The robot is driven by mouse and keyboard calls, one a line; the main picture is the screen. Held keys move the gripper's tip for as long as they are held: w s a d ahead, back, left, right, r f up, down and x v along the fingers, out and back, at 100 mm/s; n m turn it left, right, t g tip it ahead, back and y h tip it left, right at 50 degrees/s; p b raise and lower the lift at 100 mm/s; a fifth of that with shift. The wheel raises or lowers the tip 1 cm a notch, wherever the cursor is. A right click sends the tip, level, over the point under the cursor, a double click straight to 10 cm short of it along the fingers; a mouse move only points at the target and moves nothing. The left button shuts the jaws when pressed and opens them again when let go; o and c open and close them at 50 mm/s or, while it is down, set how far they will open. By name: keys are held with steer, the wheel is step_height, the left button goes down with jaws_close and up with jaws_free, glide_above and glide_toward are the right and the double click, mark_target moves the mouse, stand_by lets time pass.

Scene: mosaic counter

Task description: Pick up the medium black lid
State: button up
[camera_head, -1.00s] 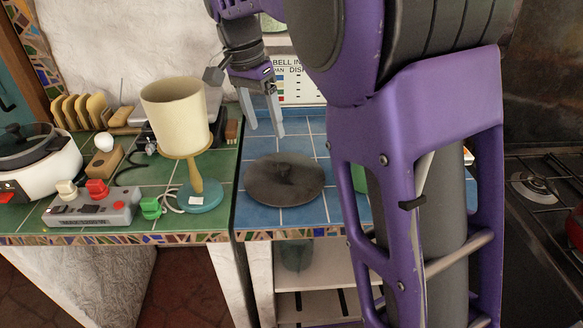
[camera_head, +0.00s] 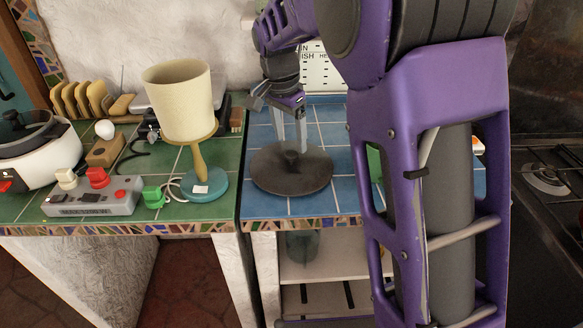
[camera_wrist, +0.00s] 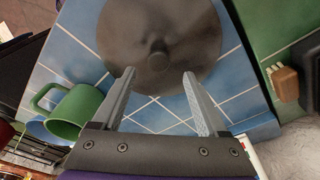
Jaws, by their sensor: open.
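The medium black lid (camera_head: 291,171) lies flat on the blue tiled counter, with its round knob facing up. In the wrist view the lid (camera_wrist: 160,25) fills the upper middle, and its knob (camera_wrist: 158,58) sits just beyond the fingertips, roughly centred between them. My gripper (camera_head: 290,148) is open and empty, pointing down over the back part of the lid near the knob. In the wrist view my gripper (camera_wrist: 158,75) shows both fingers spread apart. Whether a fingertip touches the lid, I cannot tell.
A green mug (camera_wrist: 75,108) stands on the blue tiles beside the lid, mostly behind my arm in the head view. A lamp (camera_head: 180,100) with a cream shade stands left on green tiles. A grey switch box (camera_head: 92,197) and a white cooker (camera_head: 40,150) are further left.

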mark_target(291, 153)
steer(key=f+b, duration=0.1)
steer(key=f, duration=0.4)
steer(key=shift+d+f, duration=0.2)
jaws_close()
steer(key=shift+r, duration=0.1)
